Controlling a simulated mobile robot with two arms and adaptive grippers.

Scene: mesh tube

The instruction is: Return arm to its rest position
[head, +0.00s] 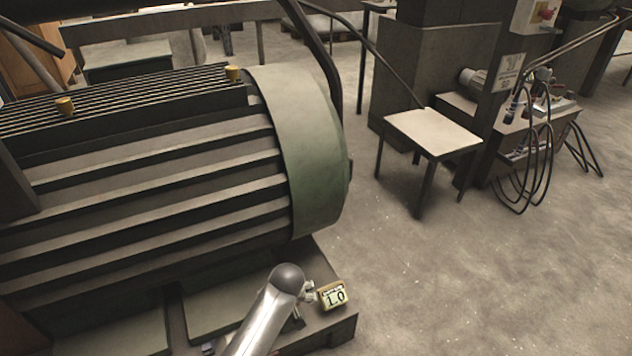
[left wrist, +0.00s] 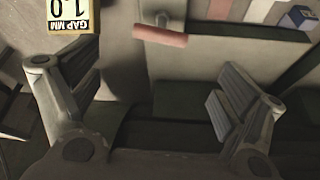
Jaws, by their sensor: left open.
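My left arm comes up from the bottom of the head view, and my left gripper (head: 304,298) is small and partly hidden behind the arm's rounded end. In the left wrist view the two fingers of the left gripper (left wrist: 153,88) stand wide apart with nothing between them. A small yellow-edged block marked 1.0 (head: 332,296) is just right of the gripper, over the corner of the motor's base. The block also shows at the top left of the left wrist view (left wrist: 72,14), labelled GAP MM, beyond the left finger. My right gripper is not seen.
A large ribbed motor with a green end cover (head: 305,150) fills the left of the head view, close to my arm. A small table (head: 432,133) and a bench with cables (head: 520,120) stand farther back. The floor at right is clear. A pinkish cylinder (left wrist: 160,36) shows in the left wrist view.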

